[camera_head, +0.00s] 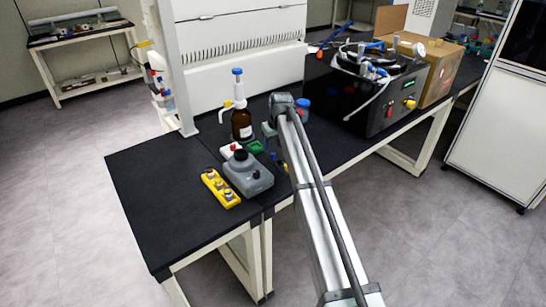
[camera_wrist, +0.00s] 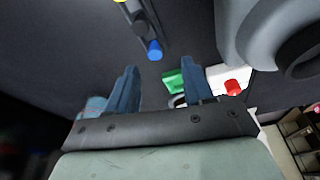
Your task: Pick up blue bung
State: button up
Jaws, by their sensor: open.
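The blue bung (camera_wrist: 154,50) shows in the wrist view as a small blue cylinder at the near end of a dark strip, beside a dark grey piece. In the head view a small blue spot (camera_head: 273,155), likely the same bung, shows on the black bench just left of my arm. My gripper (camera_wrist: 160,80) is open and empty. Its two blue-grey fingers are apart, with the bung beyond the gap between their tips, not touching them. In the head view my arm hides most of the gripper.
A grey device (camera_head: 248,175) with a dark top stands left of the bung; it looms top right in the wrist view. A green and white item with a red knob (camera_wrist: 232,87) lies nearby. A brown bottle (camera_head: 241,124) and yellow button box (camera_head: 220,188) stand left. The front-left bench is clear.

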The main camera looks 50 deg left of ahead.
aim_at(273, 154)
jog(key=shift+w+x, duration=0.2)
jog(key=shift+x, duration=1.1)
jog(key=shift+w+x, duration=0.15)
jog(key=shift+x, duration=1.15)
jog(key=shift+d, duration=0.1)
jog(key=c, duration=0.9)
